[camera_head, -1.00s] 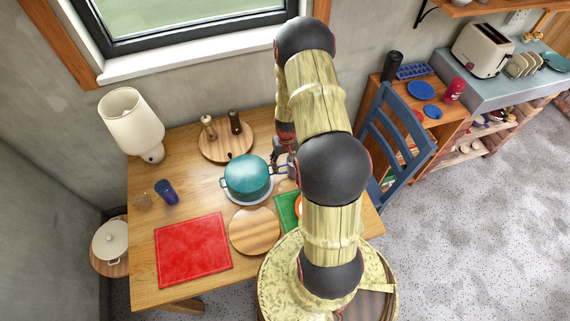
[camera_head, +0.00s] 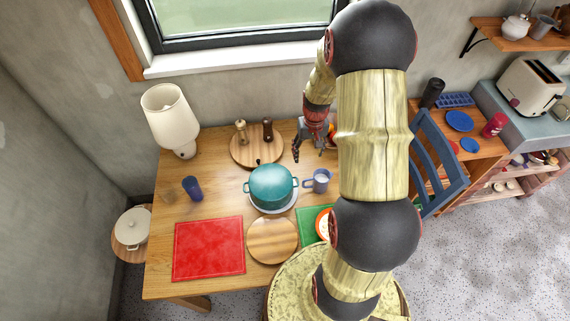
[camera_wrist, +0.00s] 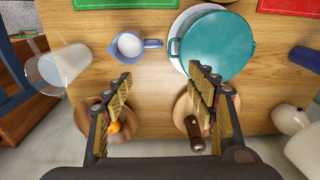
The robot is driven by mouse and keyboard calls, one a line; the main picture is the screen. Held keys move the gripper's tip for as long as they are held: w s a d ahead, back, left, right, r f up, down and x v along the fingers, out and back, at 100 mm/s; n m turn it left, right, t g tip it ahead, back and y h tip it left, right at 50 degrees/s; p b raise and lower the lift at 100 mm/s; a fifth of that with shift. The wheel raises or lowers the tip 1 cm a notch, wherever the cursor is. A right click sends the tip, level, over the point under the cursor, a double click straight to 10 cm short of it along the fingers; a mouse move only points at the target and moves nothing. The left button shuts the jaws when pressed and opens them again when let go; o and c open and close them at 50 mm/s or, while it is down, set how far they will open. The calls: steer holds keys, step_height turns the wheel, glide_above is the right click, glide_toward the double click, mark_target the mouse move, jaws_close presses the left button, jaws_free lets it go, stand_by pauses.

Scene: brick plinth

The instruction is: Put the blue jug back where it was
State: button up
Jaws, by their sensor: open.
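The blue jug (camera_head: 320,181) stands upright on the wooden table, just right of the teal pot (camera_head: 271,184). The jug also shows in the wrist view (camera_wrist: 128,45), with white inside and its handle turned toward the teal pot (camera_wrist: 218,46). My gripper (camera_head: 309,143) is above the table, behind the jug and apart from it. In the wrist view my gripper's fingers (camera_wrist: 165,85) are spread wide with nothing between them. The pot sits on a white plate (camera_head: 285,206).
A round board (camera_head: 240,157) with two mills is left of my gripper. A clear vessel with white inside (camera_wrist: 62,66) stands left of the jug in the wrist view. A blue tumbler (camera_head: 193,188), red mat (camera_head: 208,248), lamp (camera_head: 170,115) and green mat (camera_head: 308,228) are also on the table.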

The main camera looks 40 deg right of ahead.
steer(key=s+a+r+n+t, duration=0.1)
steer(key=a+r, duration=0.7)
steer(key=r, duration=0.3)
steer(key=s+a+r+n+t, duration=0.1)
steer(key=a+r+n+t, duration=0.1)
steer(key=a+r, duration=0.75)
steer(key=s+a+r+n+t, duration=0.2)
steer(key=s+a+r, duration=0.7)
steer(key=s, duration=0.3)
steer(key=shift+s+a+r, duration=0.15)
steer(key=shift+s+r, duration=0.1)
steer(key=shift+r, duration=0.6)
